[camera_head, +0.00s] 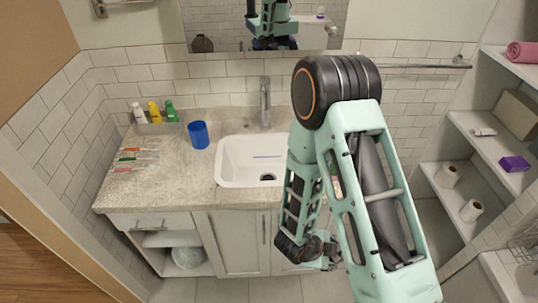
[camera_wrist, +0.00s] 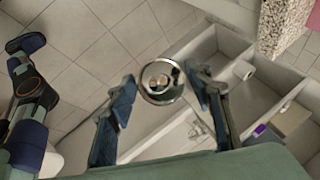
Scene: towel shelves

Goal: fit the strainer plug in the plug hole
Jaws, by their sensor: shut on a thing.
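The strainer plug (camera_wrist: 162,82) is a round, shiny metal disc with a raised middle. In the wrist view it sits between the two blue fingertips of my gripper (camera_wrist: 160,76), which is shut on it. In the head view my gripper (camera_head: 330,258) is low, in front of the cabinet and right of the sink, and the plug cannot be made out there. The plug hole (camera_head: 267,177) is a dark round opening in the floor of the white sink (camera_head: 228,178). My gripper is well apart from it. My arm hides the sink's right side.
A thin purple stick (camera_head: 267,156) lies in the sink behind the hole. The tap (camera_head: 265,100) stands at the sink's back edge. A blue cup (camera_head: 199,134), bottles (camera_head: 155,112) and toothbrushes (camera_head: 135,158) are on the counter (camera_head: 150,190). Shelves (camera_head: 470,135) stand at the right.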

